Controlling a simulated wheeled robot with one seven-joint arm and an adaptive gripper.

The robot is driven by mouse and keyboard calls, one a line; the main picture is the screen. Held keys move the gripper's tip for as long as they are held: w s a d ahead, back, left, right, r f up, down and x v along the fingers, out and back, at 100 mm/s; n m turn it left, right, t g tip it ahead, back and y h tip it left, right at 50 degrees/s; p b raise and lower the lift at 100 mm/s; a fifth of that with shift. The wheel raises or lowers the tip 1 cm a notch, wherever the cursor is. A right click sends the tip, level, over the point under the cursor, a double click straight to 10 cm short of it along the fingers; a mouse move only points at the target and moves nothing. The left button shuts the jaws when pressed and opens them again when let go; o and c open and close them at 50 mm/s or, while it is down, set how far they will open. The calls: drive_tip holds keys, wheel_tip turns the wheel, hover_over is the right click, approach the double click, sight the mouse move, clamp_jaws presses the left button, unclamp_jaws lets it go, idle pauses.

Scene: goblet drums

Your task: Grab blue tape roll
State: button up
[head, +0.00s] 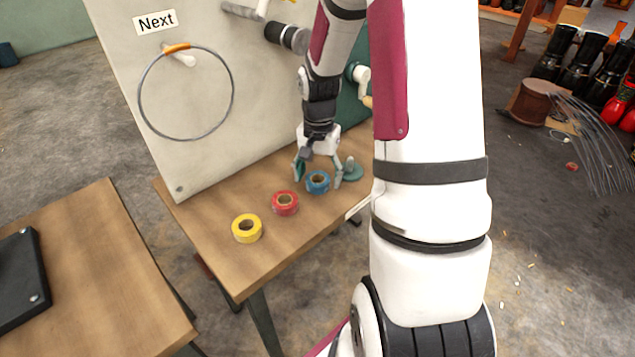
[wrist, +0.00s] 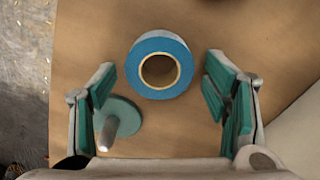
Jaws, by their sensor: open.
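The blue tape roll (head: 318,182) lies flat on the wooden table (head: 215,215), at the right end of a row of tape rolls. In the wrist view the blue tape roll (wrist: 160,38) shows its cardboard core and sits ahead of my fingers, roughly centred between them. My gripper (head: 320,178) is open and empty above the table. In the wrist view my gripper (wrist: 160,88) has its teal finger pads spread to either side, wider than the roll. I see no contact between pads and roll.
A red tape roll (head: 285,203) and a yellow tape roll (head: 247,228) lie to the left. A teal disc with a peg (wrist: 118,120) lies beside my left finger in the wrist view. An upright board (head: 200,110) with a metal ring stands behind the rolls.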

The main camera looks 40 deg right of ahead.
drive_tip(key=c, duration=1.2)
drive_tip(key=shift+c, duration=0.3)
drive_tip(key=shift+r, duration=0.15)
